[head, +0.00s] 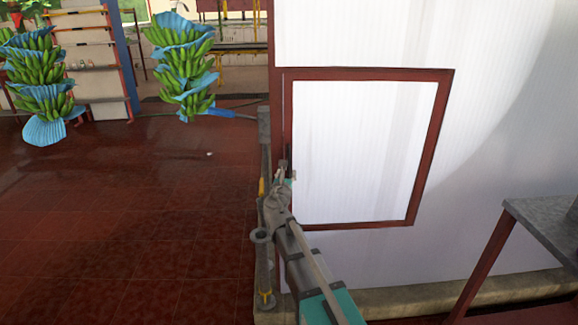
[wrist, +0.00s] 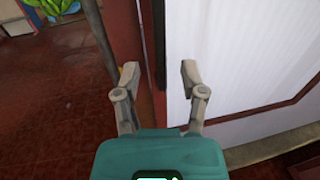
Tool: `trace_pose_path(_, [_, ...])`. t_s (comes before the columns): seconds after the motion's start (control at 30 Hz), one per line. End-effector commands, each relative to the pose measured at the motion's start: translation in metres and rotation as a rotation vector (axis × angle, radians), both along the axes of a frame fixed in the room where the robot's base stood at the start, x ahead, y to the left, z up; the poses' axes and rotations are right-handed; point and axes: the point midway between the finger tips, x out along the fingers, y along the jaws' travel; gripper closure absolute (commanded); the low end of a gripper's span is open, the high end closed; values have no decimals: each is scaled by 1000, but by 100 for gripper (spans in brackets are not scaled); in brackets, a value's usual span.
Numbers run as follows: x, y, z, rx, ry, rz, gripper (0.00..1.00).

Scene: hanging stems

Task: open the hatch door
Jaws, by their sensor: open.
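The hatch door (head: 352,150) is a white ribbed panel with a red-brown frame, set in a white wall in the head view. It looks flush with the wall, though I cannot tell if it is slightly ajar. My gripper (head: 285,174) is at the door's left edge, about mid-height. In the wrist view the fingers of my gripper (wrist: 159,72) are apart, with a dark red-brown upright edge between and beyond them. The white door panel (wrist: 235,45) is to the right there. Contact with the edge cannot be told.
Several banana bunches with blue covers (head: 183,65) hang at the upper left. A grey-topped table (head: 545,215) stands at the right. A low concrete curb (head: 440,295) runs below the wall. The red tiled floor (head: 130,220) at left is mostly clear.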

Motion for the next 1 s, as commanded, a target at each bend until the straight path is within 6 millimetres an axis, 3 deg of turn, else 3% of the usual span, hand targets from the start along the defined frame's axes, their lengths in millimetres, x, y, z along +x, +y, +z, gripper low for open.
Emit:
trace_pose_path(0.1, [22, -3, 0, 0, 0, -1, 46])
trace_pose_path(0.4, [55, -10, 0, 0, 0, 0, 46])
trace_pose_path(0.9, [63, -13, 0, 0, 0, 0, 46])
trace_pose_path(1.0, [63, -13, 0, 0, 0, 0, 63])
